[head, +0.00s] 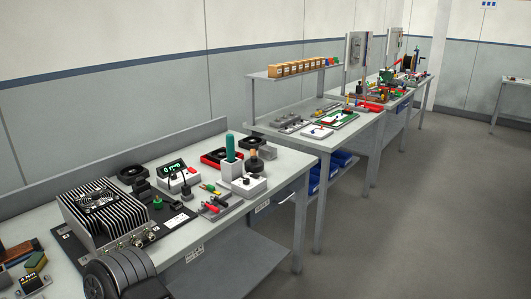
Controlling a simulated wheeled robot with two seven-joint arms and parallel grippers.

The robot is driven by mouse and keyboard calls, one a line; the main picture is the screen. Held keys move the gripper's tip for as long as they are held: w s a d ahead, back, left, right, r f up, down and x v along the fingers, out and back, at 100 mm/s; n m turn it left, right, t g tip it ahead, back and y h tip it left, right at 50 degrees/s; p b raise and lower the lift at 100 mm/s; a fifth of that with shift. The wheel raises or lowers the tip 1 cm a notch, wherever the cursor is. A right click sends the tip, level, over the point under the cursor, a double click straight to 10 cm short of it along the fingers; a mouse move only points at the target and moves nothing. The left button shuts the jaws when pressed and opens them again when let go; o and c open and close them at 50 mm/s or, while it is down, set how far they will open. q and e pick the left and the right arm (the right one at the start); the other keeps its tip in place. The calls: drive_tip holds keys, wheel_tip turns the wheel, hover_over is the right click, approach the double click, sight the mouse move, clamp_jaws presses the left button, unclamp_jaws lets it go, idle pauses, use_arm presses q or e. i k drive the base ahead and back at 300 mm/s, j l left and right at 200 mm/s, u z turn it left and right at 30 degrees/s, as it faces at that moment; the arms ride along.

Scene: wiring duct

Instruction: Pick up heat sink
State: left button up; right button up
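A large metal box with black fins along its sides and a round fan grille on top (105,215) sits on a black board at the near left of the closest bench. It is the only finned thing I can make out, and I cannot tell whether the fins are a separate heat sink. Neither of my grippers is in view. A dark grey ribbed rounded shape at the bottom edge hides part of the bench front; I cannot tell what it is.
A farther bench (355,140) carries boards under a shelf of boxes. Open floor lies to the right.

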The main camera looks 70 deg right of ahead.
sight(268, 152)
drive_tip(key=i+l, duration=0.7)
drive_tip(key=z, duration=2.6)
drive_tip(key=i+l, duration=0.3)
drive_tip(key=l, duration=0.15)
drive_tip(key=i+l, duration=0.6)
drive_tip(key=l, duration=0.25)
drive_tip(key=i+l+u, duration=0.1)
drive_tip(key=i+l, duration=0.45)
drive_tip(key=l, duration=0.3)
drive_tip(key=i+l, duration=0.3)
drive_tip(key=l, duration=0.15)
drive_tip(key=i+l, duration=0.3)
drive_tip(key=l, duration=0.15)
drive_tip(key=u, duration=0.05)
